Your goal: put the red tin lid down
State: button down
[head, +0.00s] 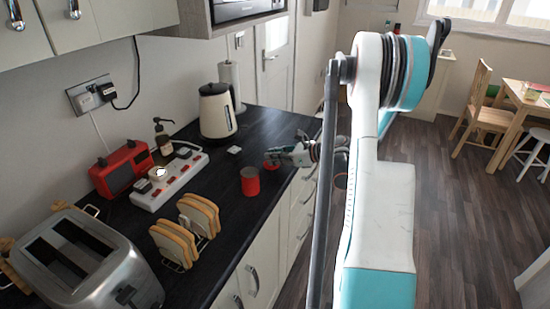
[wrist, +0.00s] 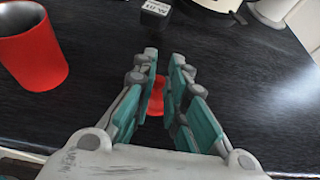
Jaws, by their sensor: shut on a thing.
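The red tin lid (head: 270,164) is at my gripper's fingertips, over the dark worktop near its front edge. In the wrist view the lid (wrist: 168,98) shows as a small red piece between the two fingers, which hide much of it. My gripper (head: 276,157) is shut on the lid; in the wrist view its fingertips (wrist: 164,58) point away over the worktop. I cannot tell whether the lid touches the worktop. The red tin (head: 250,181) stands upright beside the gripper, nearer to me, and at the upper left of the wrist view (wrist: 32,50).
A cream kettle (head: 216,112) stands behind. A small dark block (wrist: 155,13) lies beyond my fingertips. A white power strip (head: 168,182), red radio (head: 122,169), toast racks (head: 200,213) and toaster (head: 85,262) fill the left. Worktop (wrist: 240,85) right of the fingers is clear.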

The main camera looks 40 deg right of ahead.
jog(key=shift+f, duration=0.2)
jog(key=c, duration=1.6)
grip_release()
jog(key=shift+r, duration=0.15)
jog(key=shift+s+d+r, duration=0.1)
jog(key=shift+r, duration=0.1)
jog(key=p+v, duration=0.2)
jog(key=v, duration=0.9)
jog(key=shift+s+p, duration=0.3)
jog(key=shift+p, duration=0.1)
